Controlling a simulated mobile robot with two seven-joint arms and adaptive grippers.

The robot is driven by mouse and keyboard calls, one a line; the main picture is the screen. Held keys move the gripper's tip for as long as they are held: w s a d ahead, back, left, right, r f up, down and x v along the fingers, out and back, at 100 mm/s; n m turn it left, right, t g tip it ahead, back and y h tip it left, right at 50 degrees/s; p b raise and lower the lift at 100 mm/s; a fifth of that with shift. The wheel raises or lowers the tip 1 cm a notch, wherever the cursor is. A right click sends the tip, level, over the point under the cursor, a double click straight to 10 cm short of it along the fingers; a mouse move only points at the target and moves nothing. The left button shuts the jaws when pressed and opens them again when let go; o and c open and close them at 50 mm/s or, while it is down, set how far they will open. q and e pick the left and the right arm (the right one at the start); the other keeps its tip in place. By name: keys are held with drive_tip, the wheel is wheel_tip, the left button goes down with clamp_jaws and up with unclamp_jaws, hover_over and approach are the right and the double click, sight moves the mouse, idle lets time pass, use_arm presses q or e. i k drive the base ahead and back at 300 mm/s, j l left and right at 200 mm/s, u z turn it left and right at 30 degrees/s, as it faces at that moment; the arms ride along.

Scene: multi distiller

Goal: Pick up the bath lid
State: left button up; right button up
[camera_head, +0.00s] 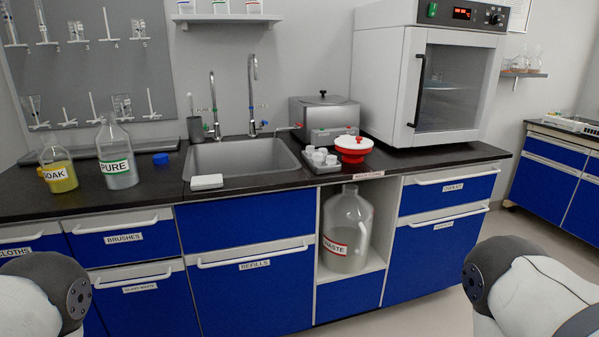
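A steel bath (340,117) stands on the dark counter at the back, between the sink and the white oven. Its metal lid (308,100) lies on top, with a small dark knob at the middle. The lid looks closed on the bath. My two arms show only as white and dark links at the lower left and lower right corners. Neither gripper is in view, and nothing is seen near the lid.
A red and white dish (353,147) and a tray of small white cups (320,161) stand in front of the bath. The sink (240,160) and tall taps (253,95) are to its left. The white oven (385,80) stands close on its right.

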sight(324, 99)
drive_tip(key=i+l, duration=0.65)
drive_tip(key=i+l+u, duration=0.1)
drive_tip(key=i+l, duration=0.55)
drive_tip(key=k+l, duration=0.05)
drive_tip(key=l, duration=0.05)
